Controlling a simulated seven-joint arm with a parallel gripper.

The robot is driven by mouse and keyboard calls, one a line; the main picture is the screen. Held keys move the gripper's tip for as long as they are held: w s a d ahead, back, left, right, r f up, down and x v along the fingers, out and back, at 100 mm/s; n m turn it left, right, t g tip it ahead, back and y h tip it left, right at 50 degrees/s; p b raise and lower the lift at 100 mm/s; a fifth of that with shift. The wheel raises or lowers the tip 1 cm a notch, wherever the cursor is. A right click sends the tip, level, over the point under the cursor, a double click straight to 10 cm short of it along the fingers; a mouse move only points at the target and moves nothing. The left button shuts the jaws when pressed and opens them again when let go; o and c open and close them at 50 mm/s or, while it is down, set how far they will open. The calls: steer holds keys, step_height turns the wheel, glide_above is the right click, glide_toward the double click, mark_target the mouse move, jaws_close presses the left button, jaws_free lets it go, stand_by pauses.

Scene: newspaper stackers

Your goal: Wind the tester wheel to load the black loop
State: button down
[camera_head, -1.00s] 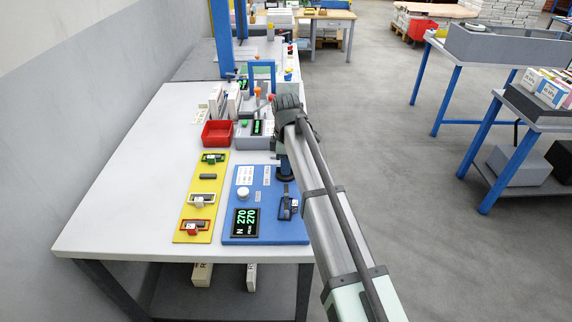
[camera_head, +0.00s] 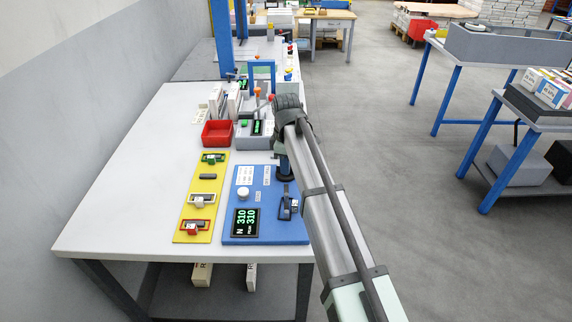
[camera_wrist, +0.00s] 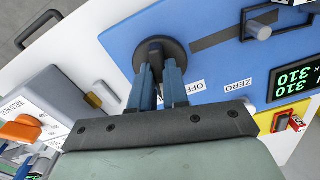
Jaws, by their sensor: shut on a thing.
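The tester is a blue panel (camera_head: 262,190) at the front of the table; it also shows in the wrist view (camera_wrist: 205,22). Its display (camera_head: 244,222) reads 310 on both lines. The round black wheel (camera_wrist: 160,50) stands on the panel. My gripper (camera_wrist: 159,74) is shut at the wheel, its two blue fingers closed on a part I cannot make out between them. In the head view my arm hides most of the gripper. The black loop is not clearly distinguishable.
A yellow board (camera_head: 183,225) with several small coloured pieces lies left of the tester. Behind them are a red bin (camera_head: 217,133) and a grey device (camera_head: 252,143). The table's left part is clear.

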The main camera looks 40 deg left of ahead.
steer(key=c, duration=1.1)
jaws_free()
step_height(320, 180, up, 14)
steer(key=shift+f, duration=0.1)
